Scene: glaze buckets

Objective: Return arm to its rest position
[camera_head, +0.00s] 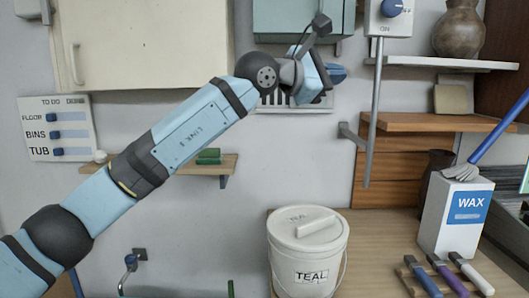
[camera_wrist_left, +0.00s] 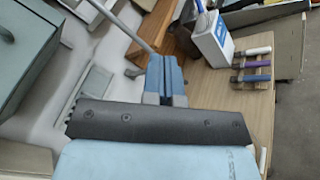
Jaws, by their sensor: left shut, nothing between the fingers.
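My left arm (camera_head: 190,130) reaches in from the lower left of the head view, up across the wall. My left gripper (camera_head: 338,73) is at the top centre, in front of the wall and above the white bucket. In the left wrist view its blue fingers (camera_wrist_left: 165,80) are together with nothing between them. The gripper is clear of the bucket and the worktop. My right arm and gripper are not in view.
A white bucket marked TEAL (camera_head: 308,262) stands on the wooden worktop (camera_head: 375,245). A WAX box (camera_head: 452,225) and several handled tools (camera_head: 443,277) are at right. A cabinet (camera_head: 140,45), a control box (camera_head: 388,18) with a grey pipe (camera_head: 375,120) and shelves (camera_head: 445,63) line the wall.

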